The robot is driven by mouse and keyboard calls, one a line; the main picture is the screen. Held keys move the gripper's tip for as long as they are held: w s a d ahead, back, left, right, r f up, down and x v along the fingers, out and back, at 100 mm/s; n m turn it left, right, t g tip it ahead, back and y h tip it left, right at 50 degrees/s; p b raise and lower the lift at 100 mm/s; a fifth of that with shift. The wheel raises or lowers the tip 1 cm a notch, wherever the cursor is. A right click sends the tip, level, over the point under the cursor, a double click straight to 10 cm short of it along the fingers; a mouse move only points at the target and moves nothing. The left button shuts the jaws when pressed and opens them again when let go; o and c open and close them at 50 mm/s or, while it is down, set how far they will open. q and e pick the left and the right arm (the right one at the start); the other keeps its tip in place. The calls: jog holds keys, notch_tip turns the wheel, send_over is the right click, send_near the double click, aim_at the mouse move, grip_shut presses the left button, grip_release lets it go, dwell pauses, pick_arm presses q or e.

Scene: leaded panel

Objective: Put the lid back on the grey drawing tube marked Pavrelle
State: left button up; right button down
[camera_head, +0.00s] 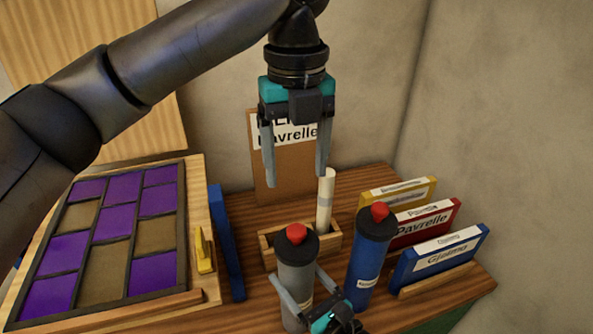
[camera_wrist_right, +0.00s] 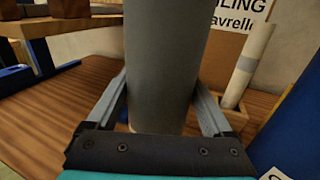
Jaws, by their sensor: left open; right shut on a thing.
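The grey drawing tube (camera_head: 297,275) stands upright at the front middle of the table. A dark lid with a red knob (camera_head: 296,235) sits at its top end. The right wrist view shows only its grey side (camera_wrist_right: 165,60); its label cannot be read. My right gripper (camera_head: 295,272) is shut on the grey tube, one finger on each side, as the right wrist view also shows (camera_wrist_right: 160,85). My left gripper (camera_head: 296,180) is open and empty, pointing down above and behind the tube, in front of a brown board with a partly hidden "Pavrelle" label (camera_head: 287,135).
A blue tube (camera_head: 370,260) with a dark, red-knobbed lid stands close right of the grey one. Behind is a wooden holder (camera_head: 333,240) with a white roll (camera_head: 325,200). Labelled yellow, red and blue boxes (camera_head: 440,255) stand right. A purple-paned panel (camera_head: 110,235) lies left.

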grip_release()
jog(key=b+v, duration=0.3)
jog(key=v, duration=1.2)
jog(key=shift+s+d, duration=0.1)
